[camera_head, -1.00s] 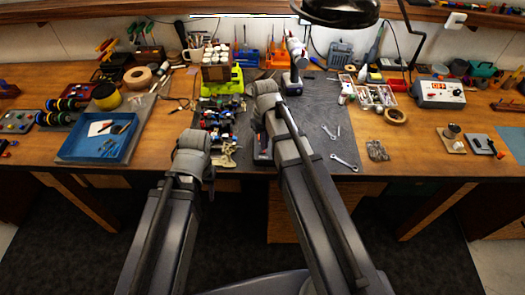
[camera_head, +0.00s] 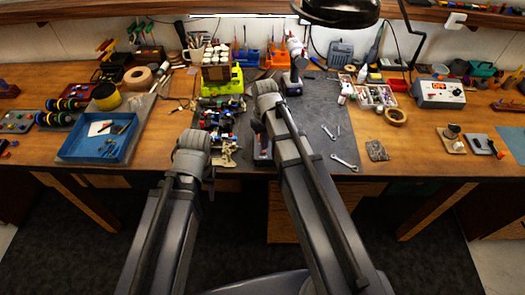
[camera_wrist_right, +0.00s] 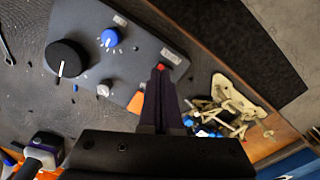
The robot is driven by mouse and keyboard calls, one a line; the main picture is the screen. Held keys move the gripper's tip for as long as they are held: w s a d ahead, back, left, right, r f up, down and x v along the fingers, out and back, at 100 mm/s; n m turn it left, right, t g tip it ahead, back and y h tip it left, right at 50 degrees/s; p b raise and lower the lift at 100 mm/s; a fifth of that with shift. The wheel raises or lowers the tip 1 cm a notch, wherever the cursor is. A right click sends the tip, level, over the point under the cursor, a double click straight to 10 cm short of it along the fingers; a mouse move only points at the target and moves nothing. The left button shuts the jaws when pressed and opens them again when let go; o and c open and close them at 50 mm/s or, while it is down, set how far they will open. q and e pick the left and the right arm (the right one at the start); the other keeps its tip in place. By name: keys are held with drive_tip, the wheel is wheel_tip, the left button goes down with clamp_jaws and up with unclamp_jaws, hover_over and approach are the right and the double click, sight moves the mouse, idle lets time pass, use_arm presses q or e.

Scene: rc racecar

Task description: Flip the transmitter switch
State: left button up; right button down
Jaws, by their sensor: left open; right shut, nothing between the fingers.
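The transmitter is a dark grey box (camera_wrist_right: 133,50) with a black knob (camera_wrist_right: 67,58), a blue knob (camera_wrist_right: 110,37) and a small red switch (camera_wrist_right: 161,66) near its edge in the right wrist view. In the head view only part of the transmitter (camera_head: 262,150) shows beside my right arm. My right gripper (camera_wrist_right: 160,70) is shut and empty, its tips at the red switch. I cannot tell whether they touch it. My left gripper (camera_head: 211,186) is open, low at the bench's front edge and mostly hidden by its own wrist.
Car parts (camera_head: 222,120) and a tan part (camera_wrist_right: 232,105) lie close to the transmitter. A drill (camera_head: 293,75) stands behind it. Wrenches (camera_head: 344,162) lie to the right on the grey mat (camera_head: 315,115). A blue tray (camera_head: 75,150) is at the left.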

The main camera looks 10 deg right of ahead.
drive_tip(key=shift+f+b, duration=0.9)
idle(0.4)
drive_tip(key=shift+r, duration=0.15)
wheel_tip(320, 180, up, 7)
drive_tip(key=p, duration=0.7)
drive_tip(key=s+a+f+b, duration=0.2)
drive_tip(key=s+a, duration=0.3)
drive_tip(key=s, duration=0.2)
drive_tip(key=s+a+f+n+h+b, duration=0.1)
drive_tip(key=s+a+f+b, duration=0.1)
drive_tip(key=s+a, duration=0.3)
drive_tip(key=shift+s+a+f+b, duration=0.25)
drive_tip(key=shift+s+f+b, duration=0.15)
drive_tip(key=shift+s, duration=0.75)
